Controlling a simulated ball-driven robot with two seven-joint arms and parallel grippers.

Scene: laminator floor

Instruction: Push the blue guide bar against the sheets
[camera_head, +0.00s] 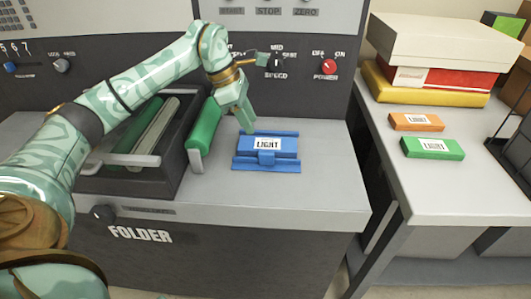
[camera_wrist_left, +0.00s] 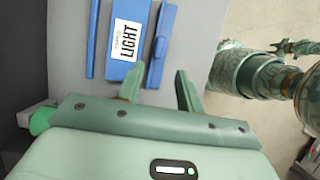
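The blue guide bar (camera_head: 266,164) lies along the front of the blue pack of sheets labelled LIGHT (camera_head: 284,146) on the grey folder top. The bar has a small raised tab at its middle. A second blue strip (camera_head: 276,133) runs along the back of the pack. In the left wrist view the bar (camera_wrist_left: 156,72) lies right of the pack (camera_wrist_left: 115,70), with a narrow gap between them. My left gripper (camera_head: 247,126) is above the pack's back left corner in the head view. In the left wrist view its two fingers (camera_wrist_left: 158,88) stand apart with nothing between them.
Left of the pack are a green roller (camera_head: 204,128) and a dark feed tray (camera_head: 178,165). The control panel (camera_head: 295,95) stands behind. Across a gap, the side table (camera_head: 470,195) holds an orange pack (camera_head: 400,121), a green pack (camera_head: 416,150) and stacked boxes (camera_head: 450,40).

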